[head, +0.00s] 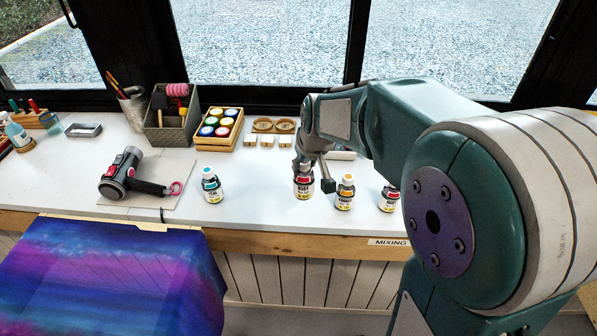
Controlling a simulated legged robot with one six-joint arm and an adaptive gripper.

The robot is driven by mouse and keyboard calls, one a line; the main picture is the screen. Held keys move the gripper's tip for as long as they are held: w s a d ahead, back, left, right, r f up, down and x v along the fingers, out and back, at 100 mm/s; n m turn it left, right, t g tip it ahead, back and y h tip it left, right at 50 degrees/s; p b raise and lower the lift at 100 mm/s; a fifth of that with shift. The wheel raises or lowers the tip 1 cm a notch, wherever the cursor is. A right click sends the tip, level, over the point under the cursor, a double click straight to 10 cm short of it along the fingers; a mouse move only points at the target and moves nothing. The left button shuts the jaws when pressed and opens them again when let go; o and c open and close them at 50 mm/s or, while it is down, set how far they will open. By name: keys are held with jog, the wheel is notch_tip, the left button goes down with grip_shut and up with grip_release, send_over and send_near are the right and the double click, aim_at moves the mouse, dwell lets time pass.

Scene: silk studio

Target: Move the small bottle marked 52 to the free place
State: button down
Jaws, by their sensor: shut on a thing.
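My gripper (313,178) is over the white counter, pointing down. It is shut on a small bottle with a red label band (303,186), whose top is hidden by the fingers. I cannot tell whether this bottle touches the counter. A small bottle with an orange band (345,192) stands just to its right. Another small bottle with a red band (389,199) stands further right, partly behind my arm. A small bottle with a teal cap (211,186) stands apart to the left. The numbers on the labels are too small to read.
A hair dryer (130,178) lies on a board at the left. A wooden tray of paint pots (217,127) and a grey caddy (167,128) stand behind. The counter (255,185) is clear between the teal bottle and the held one. A "MIXING" label marks the front edge.

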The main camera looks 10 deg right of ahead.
jog(key=x, duration=0.8)
jog(key=shift+w+d+f, duration=0.3)
jog(key=shift+w, duration=0.05)
jog(key=shift+c, duration=1.8)
grip_release()
jog(key=shift+f, duration=0.1)
